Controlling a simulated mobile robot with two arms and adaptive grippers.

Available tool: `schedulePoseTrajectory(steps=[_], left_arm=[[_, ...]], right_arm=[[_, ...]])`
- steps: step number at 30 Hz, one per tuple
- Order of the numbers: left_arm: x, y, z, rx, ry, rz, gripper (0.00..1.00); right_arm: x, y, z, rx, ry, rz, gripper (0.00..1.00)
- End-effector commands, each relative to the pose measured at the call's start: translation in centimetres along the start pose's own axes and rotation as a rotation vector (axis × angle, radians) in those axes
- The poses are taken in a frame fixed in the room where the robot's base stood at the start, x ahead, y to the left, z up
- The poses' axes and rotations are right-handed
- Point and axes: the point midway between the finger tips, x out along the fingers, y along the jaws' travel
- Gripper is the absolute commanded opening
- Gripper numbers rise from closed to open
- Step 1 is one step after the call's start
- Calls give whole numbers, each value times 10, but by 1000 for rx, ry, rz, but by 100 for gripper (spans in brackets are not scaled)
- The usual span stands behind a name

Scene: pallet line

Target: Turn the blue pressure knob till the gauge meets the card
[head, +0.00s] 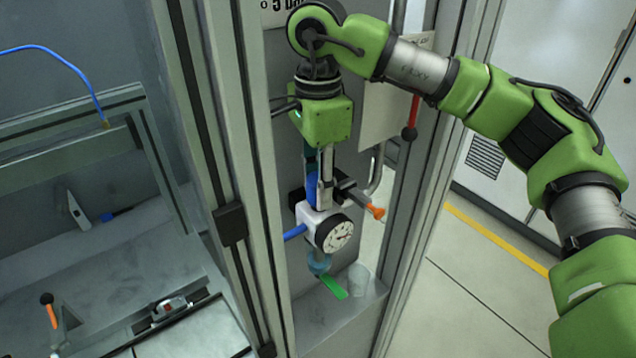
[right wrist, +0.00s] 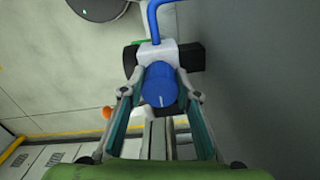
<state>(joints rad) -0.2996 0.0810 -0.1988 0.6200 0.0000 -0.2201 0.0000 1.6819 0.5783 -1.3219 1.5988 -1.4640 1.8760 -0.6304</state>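The blue pressure knob (head: 312,187) sits on top of a white regulator body, partly hidden by my right gripper (head: 319,196) in the head view. That gripper points down with one finger on each side of the knob. In the right wrist view, the knob (right wrist: 160,86) lies between the teal-padded fingers, with narrow gaps seeming to show beside it; the gripper looks open. The round white gauge (head: 334,234) faces the front right; its reading is too small to tell. A card (head: 281,6) at the top edge is cut off, its text partly showing "5". My left gripper is out of view.
An orange-tipped lever (head: 375,211) sticks out right of the regulator. A blue hose (head: 295,233) leaves its left side. A green tag (head: 334,287) and a clear cup (head: 359,279) are below. Grey frame posts (head: 231,170) stand close on the left; a red-handled lever (head: 410,130) is behind.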

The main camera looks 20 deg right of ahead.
Motion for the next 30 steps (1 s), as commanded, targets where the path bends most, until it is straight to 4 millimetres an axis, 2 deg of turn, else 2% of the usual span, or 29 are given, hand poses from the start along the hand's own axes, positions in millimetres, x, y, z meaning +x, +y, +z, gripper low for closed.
schedulePoseTrajectory(steps=[11, 30], left_arm=[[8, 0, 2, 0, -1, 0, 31], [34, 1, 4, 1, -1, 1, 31]], right_arm=[[1, 0, 0, -75, 1, 0, 8], [0, 1, -1, -596, 2, -2, 8]])
